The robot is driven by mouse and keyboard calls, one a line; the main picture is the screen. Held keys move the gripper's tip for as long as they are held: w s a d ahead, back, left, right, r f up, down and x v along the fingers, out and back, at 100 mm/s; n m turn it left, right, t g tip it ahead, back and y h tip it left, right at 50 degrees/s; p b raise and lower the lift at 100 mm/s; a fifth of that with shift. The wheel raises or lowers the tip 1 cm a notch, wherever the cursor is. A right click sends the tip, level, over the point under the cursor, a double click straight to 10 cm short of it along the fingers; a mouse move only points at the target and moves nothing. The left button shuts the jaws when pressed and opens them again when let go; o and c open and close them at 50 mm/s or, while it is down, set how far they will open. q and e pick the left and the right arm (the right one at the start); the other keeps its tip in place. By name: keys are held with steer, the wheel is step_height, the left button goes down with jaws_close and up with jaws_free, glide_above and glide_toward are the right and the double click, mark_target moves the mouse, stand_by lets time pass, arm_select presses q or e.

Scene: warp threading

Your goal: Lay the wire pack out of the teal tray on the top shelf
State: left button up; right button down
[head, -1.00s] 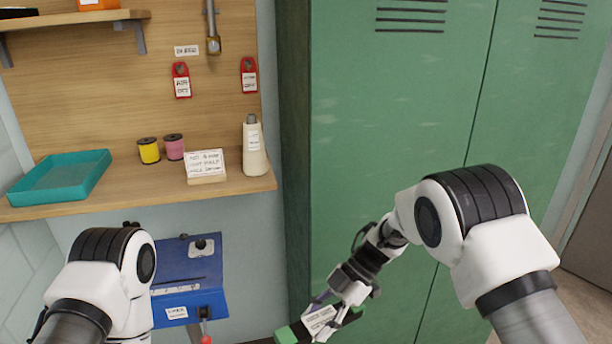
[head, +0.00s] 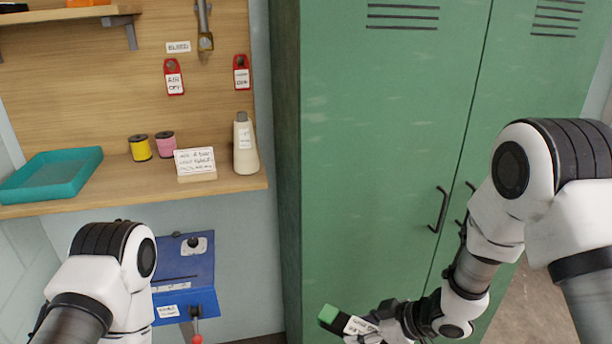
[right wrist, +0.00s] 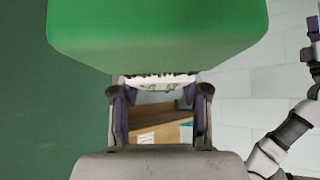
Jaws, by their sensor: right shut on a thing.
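My right gripper (head: 385,328) is shut on a green pack with a white label (head: 336,319), seemingly the wire pack, at the bottom of the head view in front of the green locker. In the right wrist view the green pack (right wrist: 160,30) fills the top, and its pale part is between the fingers (right wrist: 160,105). The teal tray (head: 50,178) stands on the lower wooden shelf at the left and looks empty. The top shelf (head: 70,17) is at the upper left, only partly in view. Part of my left gripper seems to show at the right wrist view's edge; its jaws are unclear.
A yellow spool (head: 140,148), a pink spool (head: 165,145), a label card (head: 196,163) and a bottle (head: 245,145) stand on the lower shelf. A blue box (head: 185,275) is below. The green locker (head: 380,120) stands close by on the right.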

steer(key=s+d+f+m+t+h, duration=0.1)
steer(key=d+f+m+t+h, duration=0.1)
steer(key=d+m+t+h, duration=0.2)
steer(key=d+m+h, duration=0.3)
steer(key=d+m, duration=0.1)
steer(key=m, duration=0.4)
steer(key=shift+s+d+h, duration=0.2)
steer(key=shift+s+h, duration=0.15)
steer(key=shift+h, duration=0.05)
steer(key=shift+f, duration=0.1)
steer(key=n+g+y, duration=0.7)
steer(key=n+y, duration=0.2)
steer(key=n, duration=0.7)
glide_toward(337, 332)
steer(key=a+f, duration=0.1)
steer(key=a, duration=0.1)
steer(key=s+a+f, duration=0.1)
steer(key=a, duration=0.2)
steer(key=a+f, duration=0.1)
steer(key=a, duration=0.1)
steer(key=shift+s+a, duration=0.2)
steer(key=shift+s, duration=0.05)
steer(key=shift+s+a+r+n+g, duration=0.1)
steer(key=shift+a+n+g, duration=0.25)
steer(key=shift+n+g, duration=0.2)
